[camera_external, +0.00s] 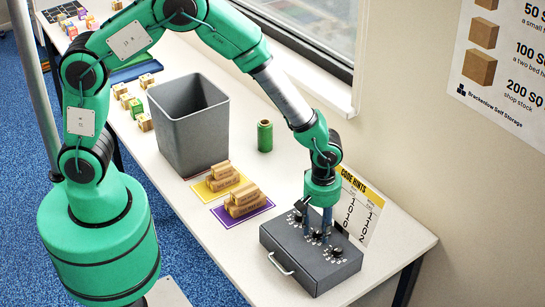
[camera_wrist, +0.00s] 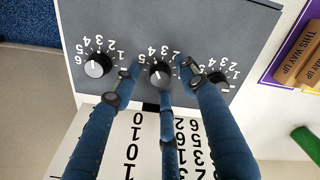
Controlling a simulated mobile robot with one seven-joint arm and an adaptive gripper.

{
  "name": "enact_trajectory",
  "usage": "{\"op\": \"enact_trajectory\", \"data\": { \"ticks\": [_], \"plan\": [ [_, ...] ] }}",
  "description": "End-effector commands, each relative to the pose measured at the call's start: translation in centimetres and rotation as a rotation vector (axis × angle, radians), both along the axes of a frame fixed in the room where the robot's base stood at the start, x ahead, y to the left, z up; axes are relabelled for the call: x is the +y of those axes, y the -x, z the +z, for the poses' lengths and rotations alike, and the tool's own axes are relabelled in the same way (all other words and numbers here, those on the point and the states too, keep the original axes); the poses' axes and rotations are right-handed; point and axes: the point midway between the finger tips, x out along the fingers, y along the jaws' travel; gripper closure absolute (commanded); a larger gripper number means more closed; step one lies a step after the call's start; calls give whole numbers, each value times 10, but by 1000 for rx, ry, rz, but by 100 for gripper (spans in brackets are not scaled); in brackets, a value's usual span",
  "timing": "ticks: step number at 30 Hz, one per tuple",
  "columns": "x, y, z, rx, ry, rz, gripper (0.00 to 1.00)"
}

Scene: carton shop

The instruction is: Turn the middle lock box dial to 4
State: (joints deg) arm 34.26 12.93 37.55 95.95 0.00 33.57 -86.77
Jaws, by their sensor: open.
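The grey lock box (camera_external: 290,262) stands near the front right end of the table, with three black dials on its top. In the wrist view the middle dial (camera_wrist: 158,74) sits between the other two, ringed by white digits. Its white mark is small, and I cannot tell surely which digit it points at. My gripper (camera_external: 318,234) points down over the box; in the wrist view its blue fingers (camera_wrist: 158,66) are open, with tips on either side of the middle dial. Fingers hide parts of the digit ring. I cannot tell whether they touch the dial.
Another dial (camera_wrist: 97,65) and a partly hidden dial (camera_wrist: 217,77) flank the middle one closely. A code hints card (camera_external: 361,203) stands behind the box. Wooden blocks on a purple mat (camera_external: 262,207), a green cylinder (camera_external: 265,136) and a grey bin (camera_external: 187,122) are to the left.

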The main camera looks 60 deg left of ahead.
Motion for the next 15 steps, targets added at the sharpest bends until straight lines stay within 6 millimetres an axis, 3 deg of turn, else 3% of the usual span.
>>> {"op": "enact_trajectory", "data": {
  "ticks": [8,15],
  "plan": [
    [0,-1,19,-2,1,0,57],
    [-1,-1,55,-3,2,0,57]
  ]
}}
